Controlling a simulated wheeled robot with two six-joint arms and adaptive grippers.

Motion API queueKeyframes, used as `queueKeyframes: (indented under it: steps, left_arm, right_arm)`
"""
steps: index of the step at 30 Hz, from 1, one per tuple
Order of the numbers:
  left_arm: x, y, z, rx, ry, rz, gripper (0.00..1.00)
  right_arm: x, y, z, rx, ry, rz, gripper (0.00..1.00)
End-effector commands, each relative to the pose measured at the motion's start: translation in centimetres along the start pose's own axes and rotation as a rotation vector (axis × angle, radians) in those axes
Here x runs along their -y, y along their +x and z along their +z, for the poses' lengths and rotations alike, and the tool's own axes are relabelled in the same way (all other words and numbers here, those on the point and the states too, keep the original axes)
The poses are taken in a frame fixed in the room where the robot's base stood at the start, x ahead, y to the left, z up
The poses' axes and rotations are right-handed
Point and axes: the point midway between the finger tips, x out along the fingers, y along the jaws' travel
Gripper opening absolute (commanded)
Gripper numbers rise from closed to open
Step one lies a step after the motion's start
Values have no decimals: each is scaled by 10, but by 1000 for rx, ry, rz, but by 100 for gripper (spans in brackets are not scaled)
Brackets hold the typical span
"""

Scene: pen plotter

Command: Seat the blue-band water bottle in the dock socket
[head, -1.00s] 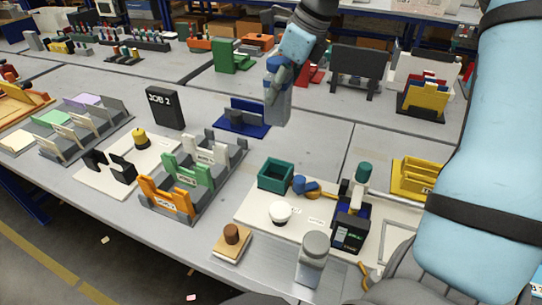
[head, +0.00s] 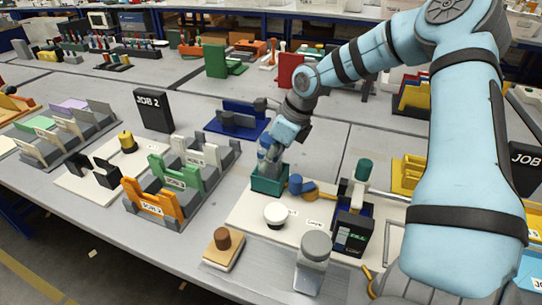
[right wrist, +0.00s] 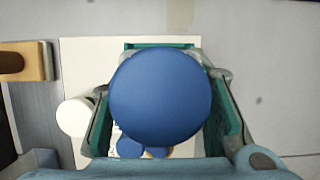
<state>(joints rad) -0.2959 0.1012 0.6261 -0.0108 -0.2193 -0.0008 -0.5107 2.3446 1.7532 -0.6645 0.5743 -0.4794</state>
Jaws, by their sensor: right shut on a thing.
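My right gripper (head: 268,155) is shut on the water bottle, whose round blue cap (right wrist: 160,97) fills the middle of the right wrist view. In the head view, the blue cap (head: 265,142) shows beside the fingers, and the grey body is partly hidden by them. The bottle is at the open-topped teal box (head: 268,186), which looks like the dock socket. Its lower end appears to be within or just above the box; I cannot tell whether it touches the bottom. Teal edges (right wrist: 160,45) show around the cap in the right wrist view. My left gripper is not in view.
The teal box stands on a white board (head: 248,205) with a white round knob (head: 276,214), a blue cylinder (head: 295,184) and a black device (head: 350,232). A grey-lidded jar (head: 312,262) stands in front. Orange, green and white racks (head: 152,200) stand left.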

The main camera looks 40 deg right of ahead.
Motion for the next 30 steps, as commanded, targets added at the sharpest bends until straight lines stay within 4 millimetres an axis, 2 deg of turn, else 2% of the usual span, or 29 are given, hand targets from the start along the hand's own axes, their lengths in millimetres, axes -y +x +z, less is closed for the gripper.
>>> queueKeyframes:
  steps: [3, 4, 7, 16, 20, 23, 30]
  left_arm:
    - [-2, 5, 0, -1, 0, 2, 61]
    - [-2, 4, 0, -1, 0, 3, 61]
    - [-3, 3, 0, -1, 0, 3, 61]
    - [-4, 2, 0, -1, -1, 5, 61]
    - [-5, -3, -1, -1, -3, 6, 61]
    - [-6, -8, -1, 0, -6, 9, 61]
    - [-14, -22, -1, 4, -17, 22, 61]
  right_arm:
    - [0, 4, -1, 1, 0, -1, 1]
    - [0, 3, -1, 0, 0, 0, 46]
    - [0, 2, -1, 0, 0, 0, 61]
    - [0, 1, 0, 0, 0, 0, 61]
    - [0, -8, 2, 4, 1, 0, 61]
    - [0, -27, 3, 6, 1, 0, 61]
    - [0, -88, 3, 7, 0, -1, 61]
